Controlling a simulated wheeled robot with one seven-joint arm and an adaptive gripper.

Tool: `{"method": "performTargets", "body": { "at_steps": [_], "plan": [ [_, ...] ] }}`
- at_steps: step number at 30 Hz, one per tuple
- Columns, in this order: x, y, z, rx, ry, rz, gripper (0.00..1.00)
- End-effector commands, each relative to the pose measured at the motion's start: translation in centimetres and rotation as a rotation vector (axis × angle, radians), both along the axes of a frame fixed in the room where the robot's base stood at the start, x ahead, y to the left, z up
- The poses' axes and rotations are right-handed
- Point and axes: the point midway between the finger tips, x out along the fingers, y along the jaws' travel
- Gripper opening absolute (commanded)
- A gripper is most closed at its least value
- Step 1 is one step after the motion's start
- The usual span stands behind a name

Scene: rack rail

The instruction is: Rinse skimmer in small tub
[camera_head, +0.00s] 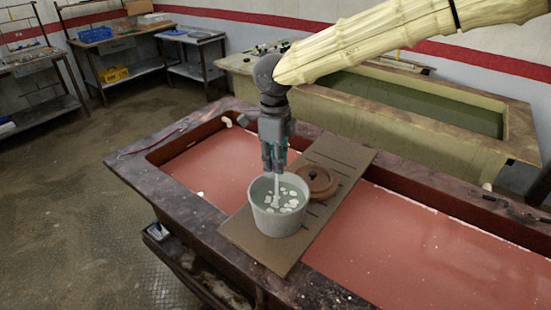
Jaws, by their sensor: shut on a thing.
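The small tub (267,222) is a grey-white bucket standing upright on a brown board. It holds greenish liquid with white patches on its surface. My gripper (274,166) points down above the tub and is shut on a thin pale handle (277,186). I take this handle to be the skimmer's. The handle runs down into the tub, and its lower end is in or at the liquid, so the skimmer's head cannot be made out clearly.
The board (328,160) lies across a large red-lined basin (400,245). A round brown lid-like disc (317,182) with a dark knob lies behind the tub, to its right. A second trough (415,105) with green liquid stands behind. Benches with bins are far left; floor at left is clear.

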Motion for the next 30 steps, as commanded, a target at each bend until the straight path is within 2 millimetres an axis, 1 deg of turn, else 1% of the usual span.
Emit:
{"method": "performTargets", "body": {
  "at_steps": [9, 13, 30],
  "plan": [
    [-0.6, 0.0, -0.9, 0.001, 0.0, 0.001, 0.0],
    [-0.6, 0.0, -1.0, 0.001, 0.0, 0.0, 0.0],
    [-0.6, 0.0, 0.6, 0.001, 0.0, 0.0, 0.0]
  ]
}}
